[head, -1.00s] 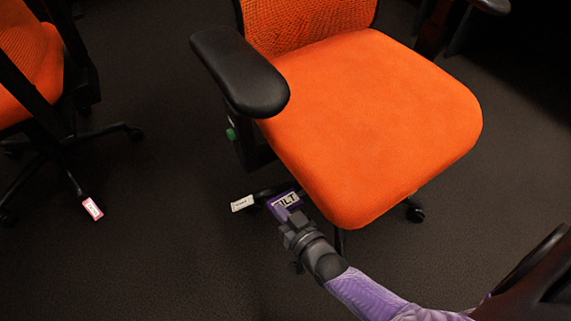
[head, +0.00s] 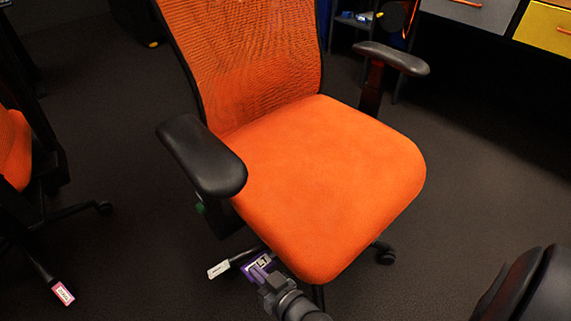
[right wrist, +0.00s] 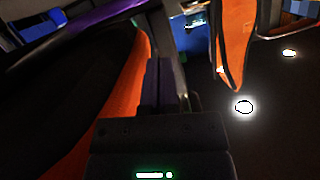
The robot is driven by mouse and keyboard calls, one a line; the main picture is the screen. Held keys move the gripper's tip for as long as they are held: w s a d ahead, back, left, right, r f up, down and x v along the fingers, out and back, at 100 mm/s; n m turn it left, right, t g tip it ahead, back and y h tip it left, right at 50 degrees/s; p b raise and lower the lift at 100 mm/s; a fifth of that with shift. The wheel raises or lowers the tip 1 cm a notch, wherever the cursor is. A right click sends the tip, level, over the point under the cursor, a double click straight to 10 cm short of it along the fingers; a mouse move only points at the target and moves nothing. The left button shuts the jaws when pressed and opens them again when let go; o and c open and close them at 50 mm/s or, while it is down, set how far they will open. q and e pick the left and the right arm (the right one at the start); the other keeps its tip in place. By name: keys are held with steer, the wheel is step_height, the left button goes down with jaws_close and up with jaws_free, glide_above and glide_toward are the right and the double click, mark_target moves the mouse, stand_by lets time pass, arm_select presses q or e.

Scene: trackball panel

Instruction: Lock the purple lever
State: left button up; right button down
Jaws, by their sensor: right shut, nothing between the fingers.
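The purple lever (head: 257,267), with a white label in dark letters, sticks out under the front left of the orange chair's (head: 320,180) seat. My right gripper (head: 270,283) is right at the lever in the head view, overlapping its near end; I cannot tell whether they touch. In the right wrist view the fingers (right wrist: 160,85) are together, with nothing seen between them. A purple strip (right wrist: 100,17) crosses the top left of that view; I cannot tell what it is. My left gripper is not in view.
A white-tagged lever (head: 219,269) lies just left of the purple one. The chair's black armrest (head: 203,157) hangs above. Another orange chair (head: 14,150) with a pink tag (head: 62,293) stands at the left. Drawers (head: 545,28) are at the back right. Dark floor is open at the right.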

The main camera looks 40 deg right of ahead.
steer(key=p+v, duration=0.3)
steer(key=v, duration=0.5)
steer(key=shift+a+r, duration=0.15)
steer(key=shift+a, duration=0.05)
steer(key=shift+s, duration=0.1)
